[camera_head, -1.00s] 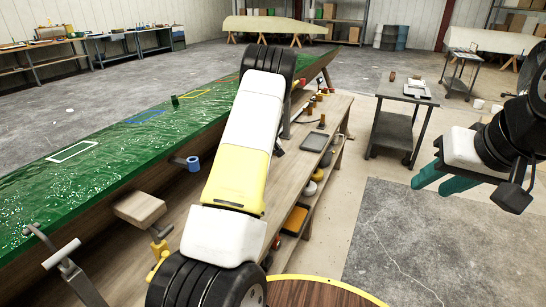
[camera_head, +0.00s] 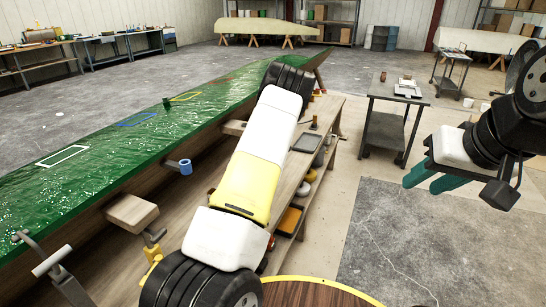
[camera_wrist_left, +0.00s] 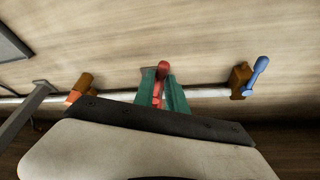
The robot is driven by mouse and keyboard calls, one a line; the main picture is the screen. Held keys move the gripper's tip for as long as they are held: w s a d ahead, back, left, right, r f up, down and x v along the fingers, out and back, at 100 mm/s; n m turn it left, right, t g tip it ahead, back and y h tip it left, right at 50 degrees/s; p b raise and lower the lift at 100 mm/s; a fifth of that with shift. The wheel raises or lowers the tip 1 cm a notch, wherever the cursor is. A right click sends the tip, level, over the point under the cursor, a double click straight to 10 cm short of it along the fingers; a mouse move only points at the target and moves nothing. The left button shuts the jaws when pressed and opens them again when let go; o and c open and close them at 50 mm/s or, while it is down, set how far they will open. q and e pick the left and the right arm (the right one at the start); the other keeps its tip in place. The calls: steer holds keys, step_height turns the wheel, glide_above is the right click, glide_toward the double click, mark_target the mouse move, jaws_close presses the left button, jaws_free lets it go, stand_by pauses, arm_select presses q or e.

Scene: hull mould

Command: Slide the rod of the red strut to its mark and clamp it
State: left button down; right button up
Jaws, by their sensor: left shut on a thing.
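My left gripper (camera_wrist_left: 162,92) shows in the left wrist view, its green fingers shut on a red handle (camera_wrist_left: 163,69) in front of a pale rod (camera_wrist_left: 208,93). The rod runs across the view along a wooden surface. A brown clamp with a blue lever (camera_wrist_left: 258,73) sits on the rod at the right, and an orange-brown piece (camera_wrist_left: 83,83) at the left. I cannot see a mark on the rod. In the head view my left arm hides its own gripper and the strut. My right gripper (camera_head: 428,180) is open and empty, over the floor at right.
The green hull mould (camera_head: 100,150) runs along the left. A workbench (camera_head: 325,108) with trays is behind my left arm. A dark trolley (camera_head: 385,135) stands at right; floor (camera_head: 410,240) is clear.

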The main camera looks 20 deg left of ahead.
arm_select(q)
steer(key=shift+f, duration=0.1)
steer(key=c, duration=1.4)
jaws_free()
steer(key=shift+o, duration=0.2)
steer(key=shift+r, duration=0.2)
steer(key=v, duration=0.7)
steer(key=shift+d+r, duration=0.2)
steer(key=shift+s, duration=0.15)
